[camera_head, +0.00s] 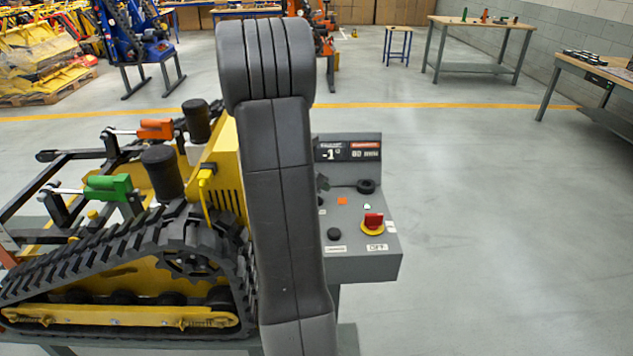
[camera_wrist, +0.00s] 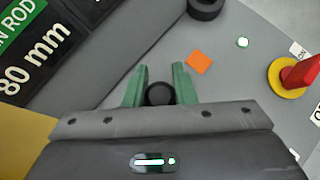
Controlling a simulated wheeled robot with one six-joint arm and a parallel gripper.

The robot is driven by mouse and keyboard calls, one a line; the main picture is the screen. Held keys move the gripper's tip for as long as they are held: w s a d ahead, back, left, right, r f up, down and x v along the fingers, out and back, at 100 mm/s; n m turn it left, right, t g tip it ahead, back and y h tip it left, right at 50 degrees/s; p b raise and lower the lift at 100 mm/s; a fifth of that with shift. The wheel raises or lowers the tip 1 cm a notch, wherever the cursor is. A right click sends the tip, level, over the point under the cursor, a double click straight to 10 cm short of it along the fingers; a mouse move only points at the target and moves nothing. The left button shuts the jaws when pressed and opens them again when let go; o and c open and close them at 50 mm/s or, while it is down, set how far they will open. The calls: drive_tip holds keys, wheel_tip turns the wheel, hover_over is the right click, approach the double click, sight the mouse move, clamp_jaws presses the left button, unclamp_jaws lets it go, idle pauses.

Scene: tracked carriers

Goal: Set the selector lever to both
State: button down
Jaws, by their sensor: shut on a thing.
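A black round knob (camera_wrist: 160,94) stands between the green fingers of my gripper (camera_wrist: 159,88) in the wrist view, and they are shut on it. It appears to be the selector lever's end; its shaft and position marks are hidden, so I cannot tell its setting. The grey control panel (camera_head: 366,268) is right of my arm in the head view. There my arm covers the panel's left part and hides most of my gripper.
A red switch on a yellow disc (camera_head: 373,223) sits at the panel's lower right. An orange square (camera_head: 342,201), a green light (camera_head: 367,206), a black ring (camera_head: 366,186) and a black button (camera_head: 333,233) are nearby. A yellow tracked carrier (camera_head: 120,265) stands left. Floor at right is clear.

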idle(0.4)
drive_tip(key=c, duration=1.2)
unclamp_jaws()
drive_tip(key=shift+r, duration=0.1)
drive_tip(key=p+v, duration=0.1)
drive_tip(key=v, duration=1.2)
drive_tip(key=shift+s+r, duration=0.25)
drive_tip(key=shift+r, duration=0.05)
drive_tip(key=shift+f, duration=0.1)
drive_tip(key=b+x, duration=0.1)
drive_tip(key=x, duration=1.2)
drive_tip(key=shift+w+f, duration=0.25)
drive_tip(key=shift+f, duration=0.1)
drive_tip(key=shift+r, duration=0.1)
